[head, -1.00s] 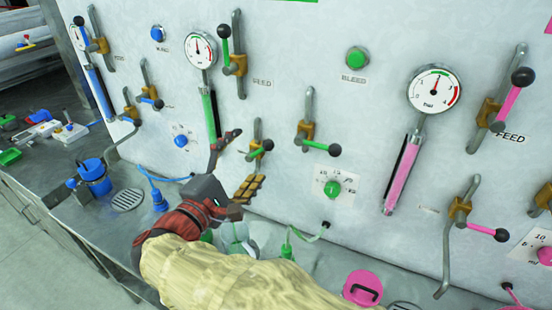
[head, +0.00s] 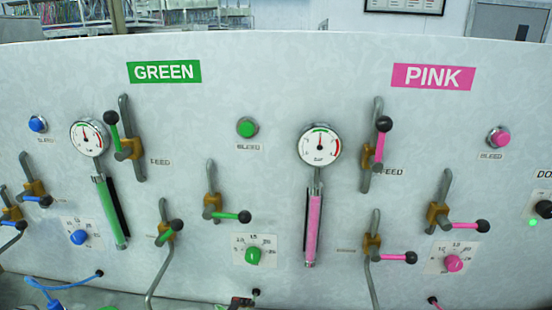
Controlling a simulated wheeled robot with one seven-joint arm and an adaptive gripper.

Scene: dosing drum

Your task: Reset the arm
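Only a small dark piece with a reddish part, which looks like a fingertip of my gripper (head: 241,303), shows at the bottom edge of the head view, below the green dial. The rest of my gripper and arm is out of the picture. Whether the fingers are open or shut, or hold anything, cannot be seen.
A pale panel fills the view, with GREEN (head: 164,72) and PINK (head: 433,77) signs. The green feed lever (head: 115,130) and pink feed lever (head: 380,146) point up. The green gauge (head: 87,138) and pink gauge (head: 319,146) stand beside them. Other levers stick out sideways.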

